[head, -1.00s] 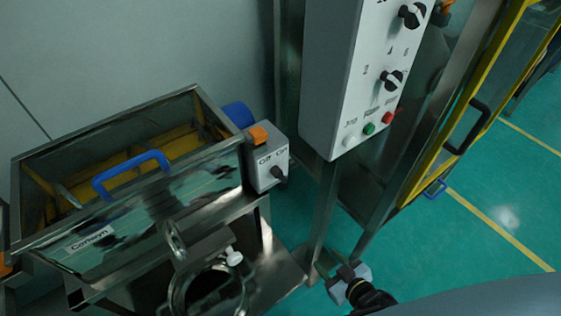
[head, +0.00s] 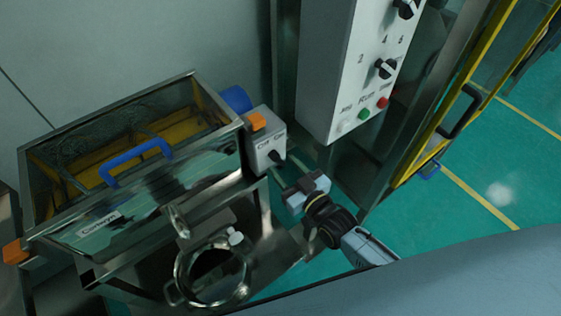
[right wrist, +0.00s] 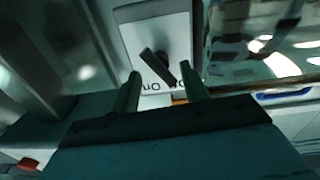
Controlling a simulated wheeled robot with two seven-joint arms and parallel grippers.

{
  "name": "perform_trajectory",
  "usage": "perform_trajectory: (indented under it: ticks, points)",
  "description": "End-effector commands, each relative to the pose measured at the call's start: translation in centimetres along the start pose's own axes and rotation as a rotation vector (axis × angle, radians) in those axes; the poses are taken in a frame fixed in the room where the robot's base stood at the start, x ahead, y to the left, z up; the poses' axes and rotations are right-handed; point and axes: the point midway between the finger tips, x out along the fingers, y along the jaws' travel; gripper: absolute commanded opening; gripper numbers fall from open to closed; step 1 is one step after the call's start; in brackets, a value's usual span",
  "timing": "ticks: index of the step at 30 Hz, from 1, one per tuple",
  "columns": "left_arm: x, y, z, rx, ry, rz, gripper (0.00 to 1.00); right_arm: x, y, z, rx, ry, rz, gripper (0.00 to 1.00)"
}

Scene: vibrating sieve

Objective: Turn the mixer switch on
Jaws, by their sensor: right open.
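The mixer switch is a black knob (head: 277,157) on a small grey box (head: 263,147) labelled Off and On, at the right end of the metal sieve. My right gripper (head: 288,170) is just in front of the box, with its fingers pointing at it. In the right wrist view, the knob (right wrist: 154,64) shows slanted on the pale box face (right wrist: 135,32). The open fingers (right wrist: 160,88) stand below and to either side of it, with nothing held. Contact with the knob cannot be told. My left gripper is not in view.
The sieve (head: 190,180) has a blue handle (head: 135,160) and a round clamped port (head: 212,275) below. A tall white control panel (head: 335,80) with knobs and buttons stands right of the switch box. A yellow-framed door (head: 440,130) is farther right, over green floor.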

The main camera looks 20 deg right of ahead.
Motion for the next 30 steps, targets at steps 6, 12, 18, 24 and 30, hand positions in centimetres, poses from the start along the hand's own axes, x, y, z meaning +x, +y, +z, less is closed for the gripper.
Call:
perform_trajectory:
  ticks: [6, 12, 18, 24, 30]
  points:
    - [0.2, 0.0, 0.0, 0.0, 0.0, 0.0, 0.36, 2.2, 0.0, 0.0, 0.0, 0.0, 0.0, 0.45]
    - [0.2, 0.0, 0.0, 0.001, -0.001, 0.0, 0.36, 2.6, 0.0, 0.1, 0.001, -0.002, -0.001, 0.45]
    - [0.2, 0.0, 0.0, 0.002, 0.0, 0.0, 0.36, 2.6, 0.0, 0.0, 0.001, -0.001, 0.0, 0.37]
    - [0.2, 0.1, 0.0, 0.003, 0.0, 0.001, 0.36, 2.5, 0.0, 0.0, 0.001, -0.001, 0.0, 0.11]
    - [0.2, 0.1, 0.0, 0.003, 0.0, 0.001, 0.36, 2.5, 0.0, 0.1, 0.003, -0.002, 0.0, 0.0]
